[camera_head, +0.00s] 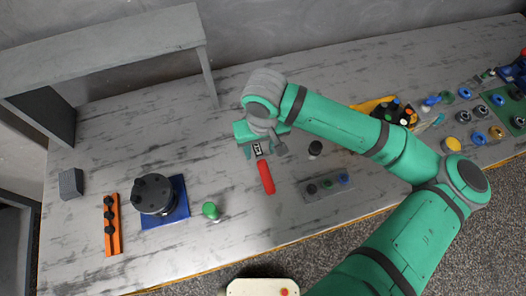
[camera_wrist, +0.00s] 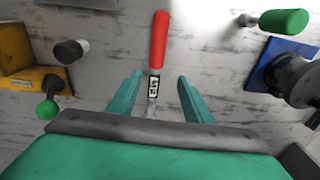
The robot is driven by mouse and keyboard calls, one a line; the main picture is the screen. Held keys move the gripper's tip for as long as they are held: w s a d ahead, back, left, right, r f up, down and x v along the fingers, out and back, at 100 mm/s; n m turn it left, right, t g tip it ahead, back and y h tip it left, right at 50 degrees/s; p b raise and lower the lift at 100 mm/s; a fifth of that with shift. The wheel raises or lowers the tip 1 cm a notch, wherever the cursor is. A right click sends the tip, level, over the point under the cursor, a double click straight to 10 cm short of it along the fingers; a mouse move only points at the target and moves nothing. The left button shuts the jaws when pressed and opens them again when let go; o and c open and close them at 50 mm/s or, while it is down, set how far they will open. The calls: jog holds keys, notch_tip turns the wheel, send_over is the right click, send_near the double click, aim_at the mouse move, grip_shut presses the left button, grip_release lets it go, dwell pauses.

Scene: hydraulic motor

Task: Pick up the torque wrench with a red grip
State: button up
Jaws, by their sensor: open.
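The torque wrench with a red grip (camera_head: 265,175) lies on the grey streaked table, just below my gripper in the head view. In the wrist view its red grip (camera_wrist: 159,40) points away from my gripper, and its labelled shaft runs back between the two fingers. My gripper (camera_head: 256,150) points down over the shaft end of the wrench. In the wrist view my gripper (camera_wrist: 158,92) has its two green fingers apart, one on each side of the wrench, with gaps to both. The head of the wrench is hidden by my gripper body.
A green-handled tool (camera_head: 211,211) stands left of the wrench. A dark motor (camera_head: 152,194) sits on a blue plate farther left, beside an orange rack (camera_head: 112,224). A grey holder (camera_head: 327,186) is on the right. A yellow bin (camera_head: 385,108) stands behind my arm.

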send_over(263, 166)
jog(key=shift+g, duration=0.3)
jog(key=f, duration=0.4)
jog(key=shift+s+d+f, duration=0.15)
jog(key=shift+d+f, duration=0.05)
jog(key=shift+f, duration=0.05)
jog(key=shift+a+f, duration=0.15)
jog(key=shift+f, duration=2.8)
grip_shut()
